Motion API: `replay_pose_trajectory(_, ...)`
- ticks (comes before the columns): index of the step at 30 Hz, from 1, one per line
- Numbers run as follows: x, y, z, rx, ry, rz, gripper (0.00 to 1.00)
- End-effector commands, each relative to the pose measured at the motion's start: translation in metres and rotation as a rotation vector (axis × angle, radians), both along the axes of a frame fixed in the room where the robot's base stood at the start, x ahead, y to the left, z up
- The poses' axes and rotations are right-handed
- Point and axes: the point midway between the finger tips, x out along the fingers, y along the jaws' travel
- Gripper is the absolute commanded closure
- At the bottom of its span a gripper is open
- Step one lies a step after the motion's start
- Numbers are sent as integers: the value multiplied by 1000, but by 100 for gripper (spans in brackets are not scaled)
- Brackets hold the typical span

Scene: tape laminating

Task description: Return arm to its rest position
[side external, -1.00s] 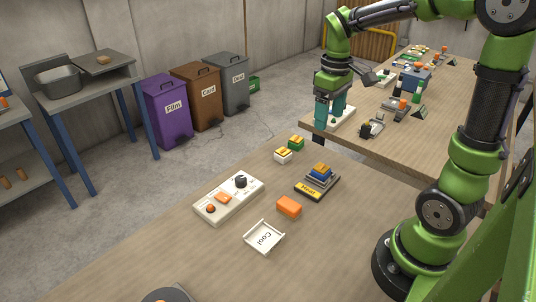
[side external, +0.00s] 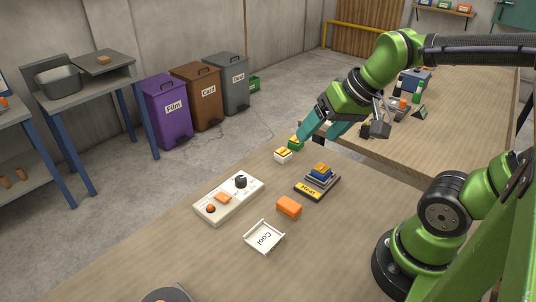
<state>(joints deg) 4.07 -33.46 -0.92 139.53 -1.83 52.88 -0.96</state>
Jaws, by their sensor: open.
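My gripper (side external: 320,135) has teal fingers and hangs in the air at the far end of the near table (side external: 170,245), close above and right of a small green block with a yellow top (side external: 296,143). The fingers look spread and I see nothing held between them. My green and black arm reaches across from the right edge of the picture. Part of the far table is hidden behind it.
On the near table are a white block with a yellow top (side external: 283,154), a black "Heat" stand (side external: 318,184) with stacked pieces, an orange block (side external: 289,206), a white "Cool" tray (side external: 264,238) and a white control panel (side external: 228,198). A second table (side external: 430,150) with items stands behind.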

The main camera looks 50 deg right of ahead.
Motion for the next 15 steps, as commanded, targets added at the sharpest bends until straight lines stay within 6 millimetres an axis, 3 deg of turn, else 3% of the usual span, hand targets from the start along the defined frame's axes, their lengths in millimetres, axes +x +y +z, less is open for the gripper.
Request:
replay_pose_trajectory(5,-18,21,10,19,-96,46,26)
replay_pose_trajectory(15,-20,25,16,15,-120,66,26)
